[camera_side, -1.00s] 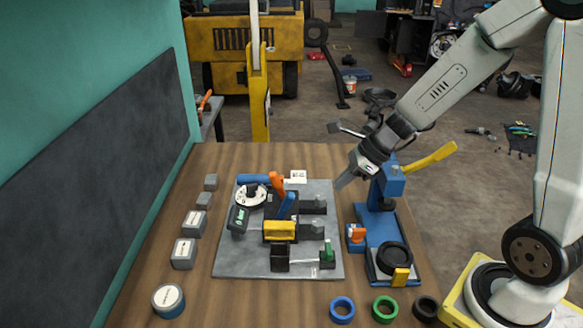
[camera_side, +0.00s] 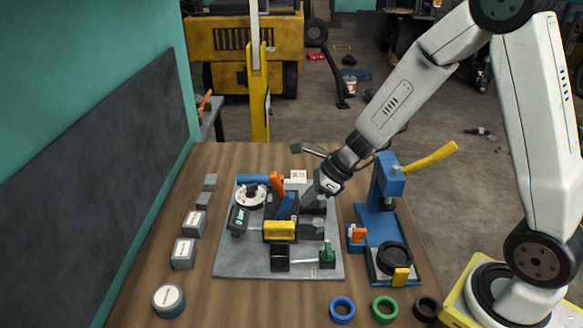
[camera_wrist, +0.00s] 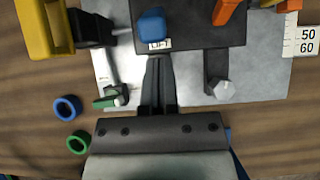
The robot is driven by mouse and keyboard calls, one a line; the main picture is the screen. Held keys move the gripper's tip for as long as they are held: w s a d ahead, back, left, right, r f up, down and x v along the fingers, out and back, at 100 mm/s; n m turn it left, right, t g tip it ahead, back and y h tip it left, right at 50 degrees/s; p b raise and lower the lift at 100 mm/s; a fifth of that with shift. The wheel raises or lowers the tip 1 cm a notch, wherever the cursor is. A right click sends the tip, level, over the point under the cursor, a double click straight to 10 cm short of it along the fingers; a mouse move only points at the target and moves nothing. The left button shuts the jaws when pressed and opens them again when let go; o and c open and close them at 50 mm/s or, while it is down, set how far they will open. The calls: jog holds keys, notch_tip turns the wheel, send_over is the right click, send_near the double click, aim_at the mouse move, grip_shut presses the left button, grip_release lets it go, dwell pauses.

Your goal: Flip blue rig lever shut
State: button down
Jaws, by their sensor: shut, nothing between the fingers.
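The blue lever (camera_side: 286,204) stands on a black block in the middle of the grey rig plate (camera_side: 232,262), beside an orange lever (camera_side: 276,182). It looks slanted in the side view. In the wrist view its blue end (camera_wrist: 151,22) is seen from above, with a small "LIFT" label by it. My gripper (camera_side: 308,198) is shut and empty, just right of the blue lever. In the wrist view the shut fingers (camera_wrist: 155,62) point at the label, short of the blue end. I cannot tell whether anything touches.
A yellow block (camera_side: 279,230) and a green-topped switch (camera_side: 327,254) sit at the plate's front. A blue press (camera_side: 388,185) with a yellow handle stands to the right. Rings (camera_side: 342,309) lie in front. Grey blocks (camera_side: 183,253) line the left, with bare wood between.

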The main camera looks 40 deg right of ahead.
aim_at(285, 197)
jog(key=shift+w+a+r, duration=0.2)
jog(key=shift+w+a, duration=0.1)
jog(key=shift+w+a+r+g+h, duration=0.45)
jog(key=shift+a+g+h, duration=0.05)
jog(key=shift+g+h, duration=0.1)
dwell(1.6)
jog(key=shift+w+a+r+g+h, duration=0.25)
jog(key=shift+w+a+g+h, duration=0.1)
jog(key=shift+g+h, duration=0.05)
jog(key=shift+w+a+r, duration=0.1)
jog(key=shift+w, duration=0.05)
jog(key=shift+a, duration=0.1)
jog(key=shift+w+a+r, duration=0.25)
jog(key=shift+w+a, duration=0.3)
jog(key=shift+w, duration=0.05)
jog(key=shift+w+a, duration=0.95)
jog(key=shift+w+a+r, duration=0.1)
jog(key=shift+w+a, duration=0.05)
jog(key=shift+a, duration=0.05)
